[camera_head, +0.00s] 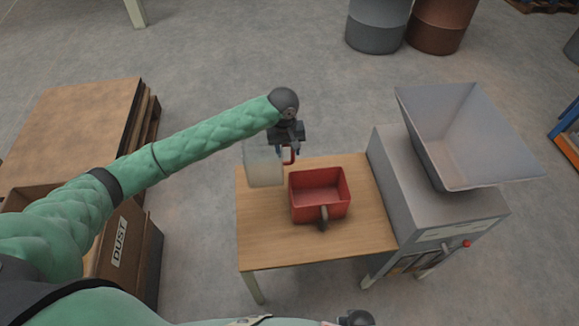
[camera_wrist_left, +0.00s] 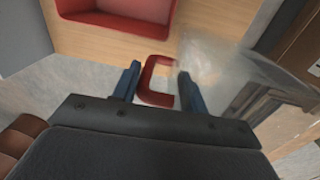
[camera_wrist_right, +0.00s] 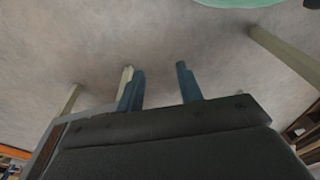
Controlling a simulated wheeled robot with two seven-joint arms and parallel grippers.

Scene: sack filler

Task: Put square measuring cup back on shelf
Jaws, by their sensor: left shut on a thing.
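The square measuring cup (camera_head: 263,168) is a clear, see-through box with a red handle. My left gripper (camera_head: 288,150) is shut on the red handle, and the cup hangs to its left at the far left corner of the table. In the left wrist view the red handle (camera_wrist_left: 157,82) sits between the fingers (camera_wrist_left: 158,72), with the blurred clear cup (camera_wrist_left: 222,75) to the right. My right gripper (camera_wrist_right: 155,80) has its fingers apart with nothing between them, above bare floor. I cannot make out a shelf for the cup with certainty.
A red square scoop (camera_head: 320,178) stands on the wooden table (camera_head: 270,247). The grey filler machine with its hopper (camera_head: 460,130) adjoins the table at right. A box marked DUST (camera_head: 120,240) and stacked boards (camera_head: 80,115) are at left. A blue-orange rack (camera_head: 568,140) shows at the right edge.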

